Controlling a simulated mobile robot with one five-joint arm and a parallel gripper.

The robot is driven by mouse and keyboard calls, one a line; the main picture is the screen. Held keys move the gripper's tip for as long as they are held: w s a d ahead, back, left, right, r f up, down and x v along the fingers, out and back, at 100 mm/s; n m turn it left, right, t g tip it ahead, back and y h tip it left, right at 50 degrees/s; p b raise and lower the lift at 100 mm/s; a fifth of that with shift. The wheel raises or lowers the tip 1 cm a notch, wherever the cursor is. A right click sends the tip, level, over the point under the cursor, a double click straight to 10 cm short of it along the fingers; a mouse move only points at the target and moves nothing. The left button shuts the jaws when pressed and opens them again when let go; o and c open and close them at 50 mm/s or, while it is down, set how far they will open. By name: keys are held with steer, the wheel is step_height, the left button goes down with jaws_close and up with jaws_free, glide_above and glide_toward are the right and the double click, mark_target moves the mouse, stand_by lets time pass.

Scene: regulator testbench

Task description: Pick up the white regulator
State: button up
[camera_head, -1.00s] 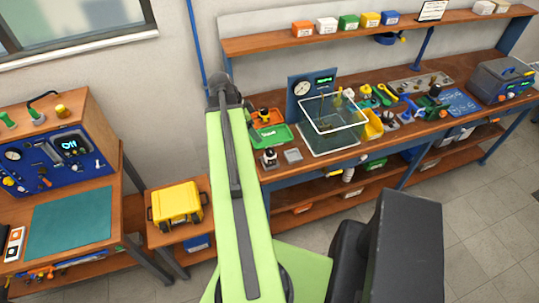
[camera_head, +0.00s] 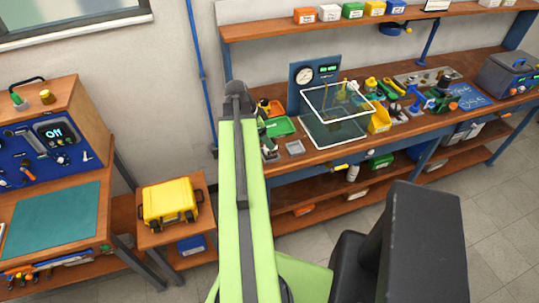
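I cannot pick out the white regulator for certain in the head view. A small dark-and-pale fitting (camera_head: 269,152) stands at the front left of the long workbench (camera_head: 330,160), partly hidden by my green arm. Several small fittings lie on the bench to the right of the clear tank (camera_head: 336,128), too small to tell apart. My green arm rises through the middle of the view to a dark joint. My gripper's fingers do not show.
A gauge panel (camera_head: 314,80) stands behind the tank. A green tray (camera_head: 279,126) and a yellow bin (camera_head: 380,119) flank it. A yellow case (camera_head: 168,201) sits on a low stand at left, beside a bench with a teal mat (camera_head: 50,222). Floor shows at right.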

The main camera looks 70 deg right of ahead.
mark_target(267, 150)
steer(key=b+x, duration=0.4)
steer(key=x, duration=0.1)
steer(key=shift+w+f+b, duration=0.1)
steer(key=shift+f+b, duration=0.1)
steer(key=shift+b, duration=0.15)
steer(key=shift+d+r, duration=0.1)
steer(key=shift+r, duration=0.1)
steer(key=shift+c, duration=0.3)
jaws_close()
